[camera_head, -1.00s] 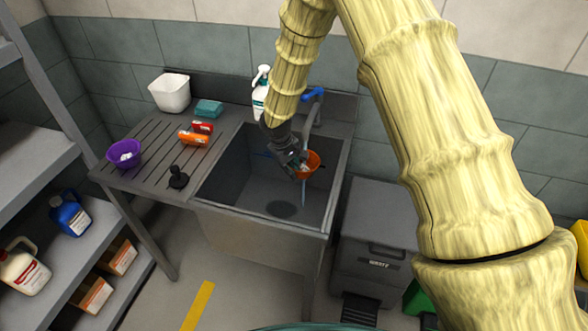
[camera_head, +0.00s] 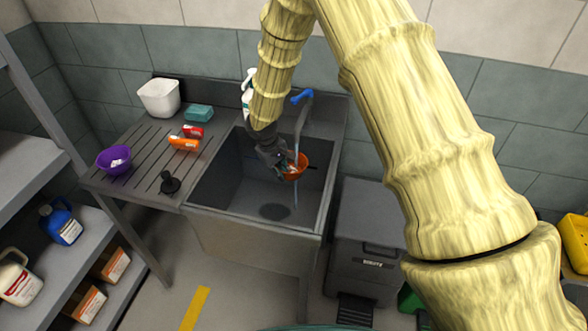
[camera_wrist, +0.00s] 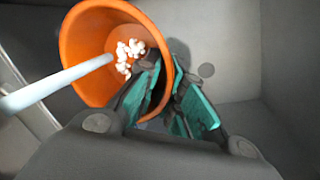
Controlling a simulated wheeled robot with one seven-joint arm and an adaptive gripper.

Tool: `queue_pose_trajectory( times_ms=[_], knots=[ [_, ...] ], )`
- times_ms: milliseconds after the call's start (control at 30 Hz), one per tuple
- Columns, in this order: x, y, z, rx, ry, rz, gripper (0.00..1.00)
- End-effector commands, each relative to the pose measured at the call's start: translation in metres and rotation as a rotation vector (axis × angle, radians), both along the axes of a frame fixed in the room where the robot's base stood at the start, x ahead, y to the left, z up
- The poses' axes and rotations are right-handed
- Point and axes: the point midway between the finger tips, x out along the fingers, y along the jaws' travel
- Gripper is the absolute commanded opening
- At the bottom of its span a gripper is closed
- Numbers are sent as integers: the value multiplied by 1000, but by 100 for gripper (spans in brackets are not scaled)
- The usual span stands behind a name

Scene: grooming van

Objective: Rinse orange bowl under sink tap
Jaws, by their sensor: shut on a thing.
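The orange bowl (camera_head: 300,163) is held inside the sink basin (camera_head: 232,188), under the tap (camera_head: 303,112) with its blue handle. My gripper (camera_head: 284,162) is shut on the bowl's rim. In the wrist view the orange bowl (camera_wrist: 84,45) is tilted, with its inside showing and several small white bits in it. My gripper's teal fingers (camera_wrist: 168,100) pinch its near wall there. A pale water stream (camera_wrist: 60,82) runs into the bowl's mouth. In the head view the stream also shows below the bowl. The bowl is clear of the basin floor.
Left of the basin, the drainboard holds a purple bowl (camera_head: 114,160), a white tub (camera_head: 160,97), a teal sponge (camera_head: 199,112), orange and red items (camera_head: 184,143) and a black stopper (camera_head: 170,183). A spray bottle (camera_head: 247,95) stands behind my arm. A grey bin (camera_head: 370,240) is at right.

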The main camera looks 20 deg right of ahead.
Motion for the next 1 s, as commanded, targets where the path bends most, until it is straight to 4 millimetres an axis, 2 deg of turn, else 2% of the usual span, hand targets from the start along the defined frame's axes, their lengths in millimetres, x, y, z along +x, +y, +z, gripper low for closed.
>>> queue_pose_trajectory(
  times_ms=[1000],
  knots=[
    [-7,-10,0,0,0,0,0]
  ],
)
